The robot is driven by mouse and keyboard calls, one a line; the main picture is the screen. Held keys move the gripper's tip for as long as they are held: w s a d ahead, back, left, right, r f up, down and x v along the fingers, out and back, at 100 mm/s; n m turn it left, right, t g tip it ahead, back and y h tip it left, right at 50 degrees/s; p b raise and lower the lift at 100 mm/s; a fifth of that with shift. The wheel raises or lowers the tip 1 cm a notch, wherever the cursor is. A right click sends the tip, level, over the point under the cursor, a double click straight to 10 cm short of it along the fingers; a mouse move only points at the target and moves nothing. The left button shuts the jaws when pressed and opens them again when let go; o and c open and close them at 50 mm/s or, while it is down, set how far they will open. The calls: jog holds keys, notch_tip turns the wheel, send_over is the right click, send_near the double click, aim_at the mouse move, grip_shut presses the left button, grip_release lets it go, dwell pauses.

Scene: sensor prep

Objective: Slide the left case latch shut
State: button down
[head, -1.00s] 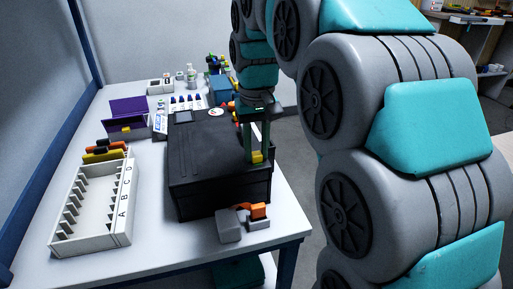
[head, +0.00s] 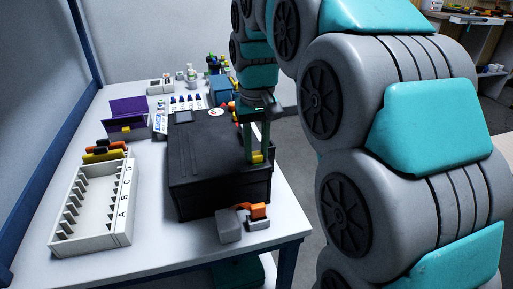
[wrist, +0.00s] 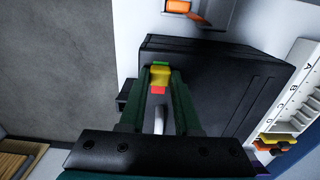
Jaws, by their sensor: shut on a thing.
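The black case (head: 205,165) lies closed on the white table, and it also shows in the wrist view (wrist: 235,75). A yellow latch slider (head: 257,158) sits at the case's near right edge. In the wrist view the slider (wrist: 160,76) is between my fingertips, with a green patch just beyond it and a red patch on the near side. My gripper (wrist: 160,82) points down with its two dark green fingers shut on the slider. In the head view my gripper (head: 256,153) stands over the case's right side. I cannot make out a second latch clearly.
A white lettered rack (head: 95,215) stands left of the case. A grey and orange part (head: 240,222) lies close in front of it. A purple box (head: 128,115) and several small items stand behind. The table's right edge is close to the case.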

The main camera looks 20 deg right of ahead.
jog(key=shift+w, duration=1.3)
jog(key=c, duration=0.6)
grip_release()
notch_tip(320, 180, up, 8)
jog(key=shift+f, duration=0.15)
jog(key=s+f+g, duration=0.1)
jog(key=s+f, duration=0.9)
jog(key=s, duration=0.4)
jog(key=s+f, duration=1.1)
jog(key=s, duration=0.4)
jog(key=shift+s+g, duration=0.3)
jog(key=shift+g, duration=0.1)
